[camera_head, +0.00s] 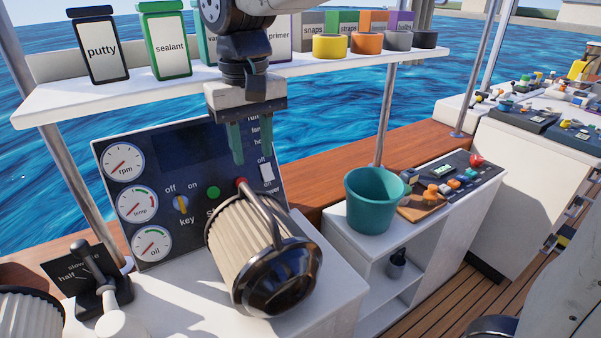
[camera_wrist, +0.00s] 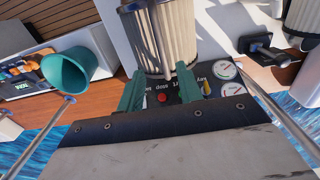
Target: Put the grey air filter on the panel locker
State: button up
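A pale beige-grey pleated air filter (camera_head: 240,243) with a glossy black end cap and a dark handle appears to lie on its side on the white panel locker (camera_head: 185,310), in front of the gauge panel (camera_head: 180,150). It also shows in the wrist view (camera_wrist: 178,35). My gripper (camera_head: 250,145) is open and empty above the panel. Its teal fingers stand apart in the wrist view (camera_wrist: 158,92).
A shelf (camera_head: 200,88) with containers and tape rolls crosses behind my gripper. A throttle lever (camera_head: 92,268) stands left of the panel. A teal bucket (camera_head: 372,205) and a dark control board (camera_head: 462,180) are on the white locker to the right. Metal poles rise nearby.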

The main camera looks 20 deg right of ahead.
jog(key=s+d+m, duration=0.2)
jog(key=s+d, duration=0.6)
jog(key=d, duration=0.5)
jog(key=s+d+f, duration=0.3)
jog(key=s+d, duration=0.1)
jog(key=s, duration=0.1)
jog(key=s+d+f+m+t, duration=0.1)
jog(key=s+d+f, duration=0.2)
jog(key=s, duration=0.3)
jog(key=shift+s+d+f, duration=0.25)
jog(key=shift+d+f, duration=0.05)
jog(key=shift+d, duration=0.1)
